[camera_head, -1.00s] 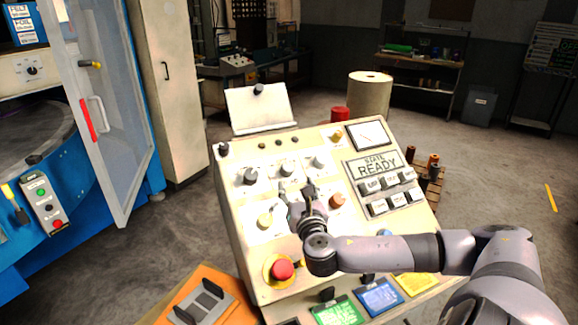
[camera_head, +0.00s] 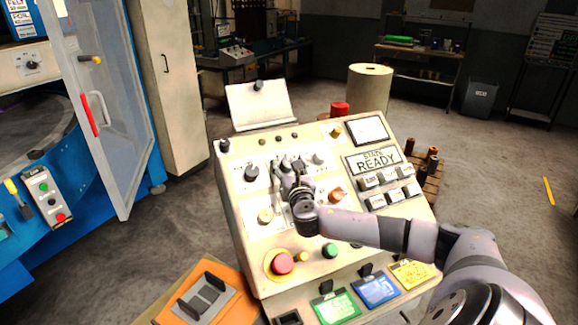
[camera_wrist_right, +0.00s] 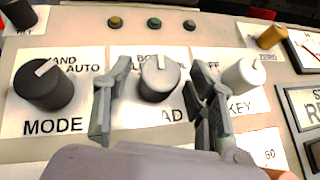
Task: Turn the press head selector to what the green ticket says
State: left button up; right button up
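The press head selector, a grey knob (camera_wrist_right: 158,80), sits mid-panel above a partly covered label ending in "AD". Its white pointer mark points about straight up. My right gripper (camera_wrist_right: 158,92) is open, with one finger on each side of this knob. I cannot tell whether the fingers touch it. In the head view my right gripper (camera_head: 292,168) covers most of the knob. The green ticket (camera_head: 338,307) stands in a clip at the panel's front edge; its writing is too small to read. My left gripper is not in view.
The dark MODE knob (camera_wrist_right: 45,83) is to the left and the pale KEY knob (camera_wrist_right: 243,76) close to the right finger. A red mushroom button (camera_head: 283,263) is lower on the panel (camera_head: 240,220). Blue (camera_head: 377,291) and yellow (camera_head: 412,273) tickets stand beside the green one.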

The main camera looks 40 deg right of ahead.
jog(key=c, duration=1.1)
jog(key=shift+o, duration=0.2)
jog(key=shift+w+a+r+m+g+h+p, duration=0.1)
jog(key=shift+m+g+h+p, duration=0.7)
jog(key=shift+m, duration=0.4)
jog(key=m+g+h+p, duration=0.1)
jog(key=m+g+h, duration=0.1)
jog(key=m, duration=0.1)
jog(key=shift+w+a, duration=0.1)
jog(key=shift+w+m+g+h+p, duration=0.1)
jog(key=shift+m+g+h+p, duration=0.3)
jog(key=shift+m+g, duration=1.05)
jog(key=shift+w+m+g+h+p, duration=0.15)
jog(key=shift+m+g+p, duration=0.4)
jog(key=shift+m+g, duration=0.9)
jog(key=shift+s, duration=0.1)
jog(key=o, duration=1.1)
